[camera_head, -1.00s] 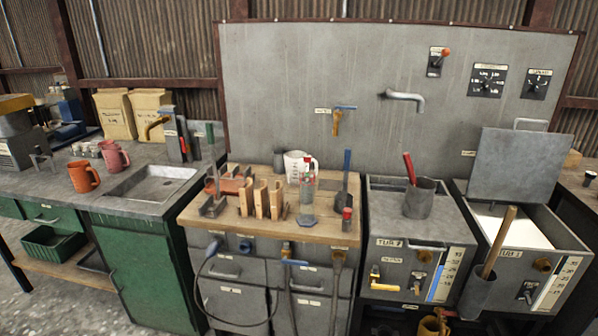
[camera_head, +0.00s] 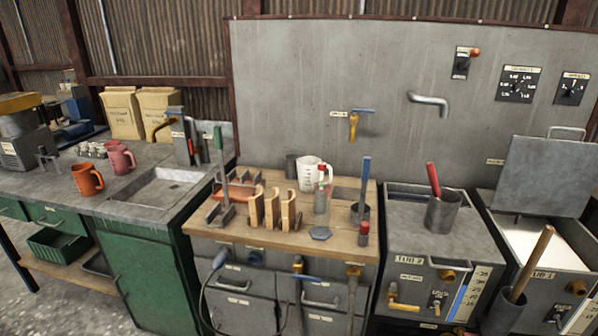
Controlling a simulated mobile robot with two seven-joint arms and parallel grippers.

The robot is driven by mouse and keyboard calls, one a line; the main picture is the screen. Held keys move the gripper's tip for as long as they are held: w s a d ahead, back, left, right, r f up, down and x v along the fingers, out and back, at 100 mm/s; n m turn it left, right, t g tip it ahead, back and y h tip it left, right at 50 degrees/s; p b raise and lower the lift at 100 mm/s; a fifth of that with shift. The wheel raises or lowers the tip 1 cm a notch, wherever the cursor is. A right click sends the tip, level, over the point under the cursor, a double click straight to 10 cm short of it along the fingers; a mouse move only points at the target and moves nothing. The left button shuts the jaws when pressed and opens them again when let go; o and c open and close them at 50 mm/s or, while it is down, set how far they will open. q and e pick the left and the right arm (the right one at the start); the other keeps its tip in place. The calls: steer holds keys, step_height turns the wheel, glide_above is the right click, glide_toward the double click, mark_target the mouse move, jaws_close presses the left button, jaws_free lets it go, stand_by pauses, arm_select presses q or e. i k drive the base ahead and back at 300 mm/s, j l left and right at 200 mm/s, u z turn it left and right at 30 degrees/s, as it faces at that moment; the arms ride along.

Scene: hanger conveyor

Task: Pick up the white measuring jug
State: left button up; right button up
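The white measuring jug (camera_head: 311,174) stands upright at the back of the wooden-topped bench (camera_head: 345,245), against the grey metal back panel. Its handle is on the right side, and dark markings show on its wall. Neither of my grippers shows in the head view.
A tap (camera_head: 353,124) juts from the panel above.

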mark_target(306, 166)
steer(key=i+u, duration=0.25)
steer(key=i, duration=0.25)
steer(key=i+l+u, duration=0.25)
steer(key=i, duration=0.25)
steer(key=j, duration=0.1)
